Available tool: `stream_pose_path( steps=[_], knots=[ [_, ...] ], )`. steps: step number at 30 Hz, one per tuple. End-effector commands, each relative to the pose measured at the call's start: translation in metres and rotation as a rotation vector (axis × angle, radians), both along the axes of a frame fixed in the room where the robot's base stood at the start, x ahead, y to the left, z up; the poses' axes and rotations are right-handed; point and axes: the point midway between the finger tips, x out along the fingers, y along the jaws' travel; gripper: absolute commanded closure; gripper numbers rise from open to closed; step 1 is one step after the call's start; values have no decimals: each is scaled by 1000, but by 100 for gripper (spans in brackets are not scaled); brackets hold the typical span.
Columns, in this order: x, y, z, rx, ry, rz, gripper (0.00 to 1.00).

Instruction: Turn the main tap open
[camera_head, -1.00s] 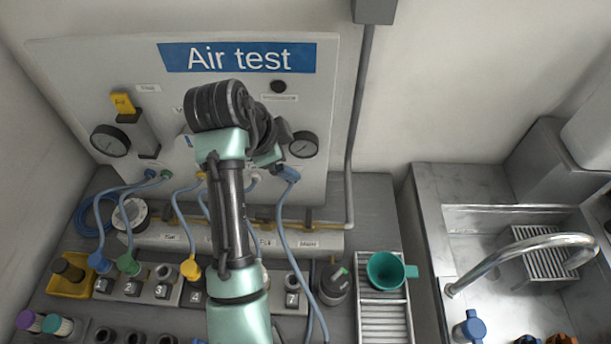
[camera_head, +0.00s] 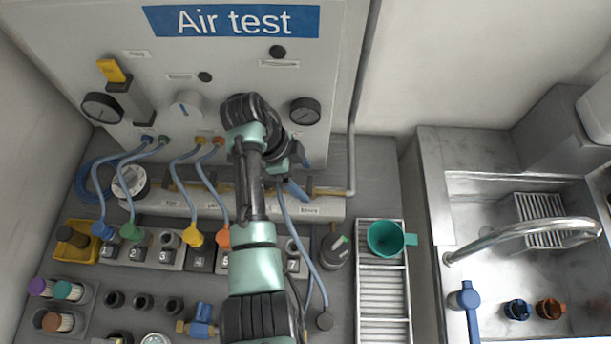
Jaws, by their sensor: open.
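A blue lever handle (camera_head: 297,190) sits at the right part of the brass pipe (camera_head: 325,191), above a small label that seems to read "Main". It slants down to the right. My gripper (camera_head: 300,160) is just above and beside this handle, pointing down past my wrist. Its fingers are small, dark and partly hidden by my arm, and I cannot tell whether they touch the handle. Nothing shows held in it. My arm covers the middle of the pipe and part of the panel.
The "Air test" panel (camera_head: 225,60) carries a yellow lever (camera_head: 111,70), a white knob (camera_head: 187,107) and gauges. Blue hoses run to numbered sockets (camera_head: 135,254). A green funnel (camera_head: 386,239) rests on a rack (camera_head: 383,300). A sink (camera_head: 480,235) with a faucet stands right.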

Motion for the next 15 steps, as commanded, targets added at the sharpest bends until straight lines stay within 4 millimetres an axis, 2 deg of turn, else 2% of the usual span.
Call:
stream_pose_path(
  steps=[6,15],
  knots=[
    [0,-7,-16,0,0,0,10],
    [0,-8,-18,0,-1,0,12]
  ],
)
